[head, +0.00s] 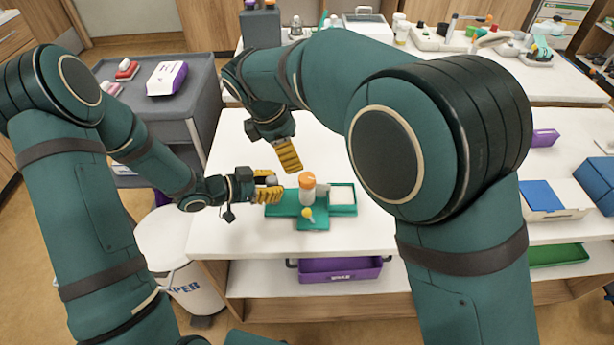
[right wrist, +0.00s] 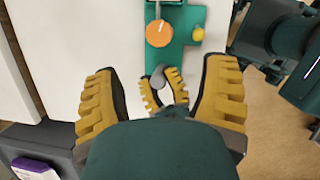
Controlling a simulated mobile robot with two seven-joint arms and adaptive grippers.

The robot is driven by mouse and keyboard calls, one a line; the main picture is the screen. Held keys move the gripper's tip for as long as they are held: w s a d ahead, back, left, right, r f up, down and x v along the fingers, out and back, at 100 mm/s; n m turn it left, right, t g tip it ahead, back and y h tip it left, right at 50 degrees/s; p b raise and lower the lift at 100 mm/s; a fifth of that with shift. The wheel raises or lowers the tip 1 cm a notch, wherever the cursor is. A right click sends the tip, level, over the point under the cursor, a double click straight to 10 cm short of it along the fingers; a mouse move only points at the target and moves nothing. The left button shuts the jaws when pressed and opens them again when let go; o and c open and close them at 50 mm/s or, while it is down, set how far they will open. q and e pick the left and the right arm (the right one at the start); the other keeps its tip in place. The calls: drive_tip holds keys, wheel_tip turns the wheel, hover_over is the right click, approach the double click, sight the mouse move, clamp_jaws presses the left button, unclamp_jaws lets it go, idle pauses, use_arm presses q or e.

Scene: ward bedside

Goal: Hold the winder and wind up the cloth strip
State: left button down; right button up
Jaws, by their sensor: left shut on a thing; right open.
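The winder's green base (head: 285,210) lies on the white table. A white roller with an orange top (head: 307,188) stands on it, and a yellow knob (head: 307,213) sits at its near side. White cloth (head: 341,195) shows in the green tray part at the right. My left gripper (head: 267,185) is shut on a small grey grip (right wrist: 158,77) at the base's left end. My right gripper (head: 290,163) is open and empty, above and behind the left one. In the right wrist view, its spread fingers (right wrist: 160,100) frame the left gripper.
A purple bin (head: 340,270) is on the shelf below the table. A grey cart (head: 165,110) stands at left, and a white waste bin (head: 180,260) is below it. A blue-topped box (head: 543,198) is at right. My right arm hides much of the table's right half.

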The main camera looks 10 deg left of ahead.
sight(307, 178)
drive_tip(key=d+f+n, duration=0.1)
drive_tip(key=f, duration=0.2)
drive_tip(key=w+d+f+n, duration=0.1)
drive_tip(key=f, duration=0.3)
drive_tip(key=w+d+f+n, duration=0.1)
drive_tip(key=f, duration=0.3)
drive_tip(key=shift+w+t+h, duration=0.25)
drive_tip(key=shift+t+h, duration=0.05)
drive_tip(key=c, duration=1.2)
